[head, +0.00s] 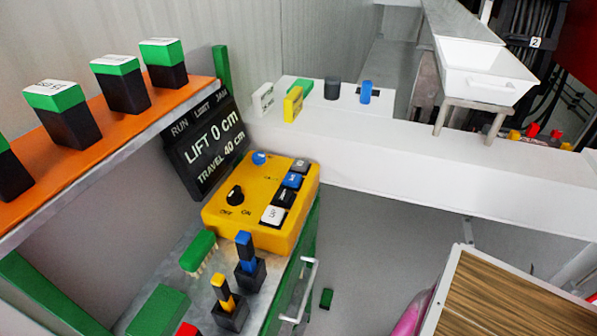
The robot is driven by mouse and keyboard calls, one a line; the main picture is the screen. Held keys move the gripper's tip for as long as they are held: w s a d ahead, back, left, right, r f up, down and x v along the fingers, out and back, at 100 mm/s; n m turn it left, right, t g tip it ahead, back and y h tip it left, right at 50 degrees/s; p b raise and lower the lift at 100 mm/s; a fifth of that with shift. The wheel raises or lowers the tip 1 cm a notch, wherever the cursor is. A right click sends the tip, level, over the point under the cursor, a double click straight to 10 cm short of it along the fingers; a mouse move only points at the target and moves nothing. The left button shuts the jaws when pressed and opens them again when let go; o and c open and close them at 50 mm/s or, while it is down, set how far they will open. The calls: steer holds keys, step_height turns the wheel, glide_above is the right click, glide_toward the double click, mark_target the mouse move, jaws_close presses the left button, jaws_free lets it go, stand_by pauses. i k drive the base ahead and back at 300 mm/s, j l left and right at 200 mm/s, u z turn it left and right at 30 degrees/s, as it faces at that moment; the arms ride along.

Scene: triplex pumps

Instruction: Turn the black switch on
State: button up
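A yellow control box (258,232) sits on the metal bench top. Along the box's right side is a row of keys: a grey one, a blue one (292,180), a black one (284,198) and a white one (272,215). A small blue knob (259,158) is at the box's far end. My gripper is not in view.
A dark display (205,148) behind the box reads LIFT 0 cm, TRAVEL 40 cm. An orange shelf (100,158) with green-topped black blocks overhangs at left. A green brush (198,250) and blue and yellow pegged holders (250,272) stand near the box. A handle (305,290) juts out in front.

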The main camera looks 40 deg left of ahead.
mark_target(235, 197)
steer(key=k+l+u, duration=0.2)
steer(key=l, duration=0.15)
steer(key=k+l+u, duration=0.25)
steer(key=i+l+u, duration=0.1)
steer(key=u, duration=1.55)
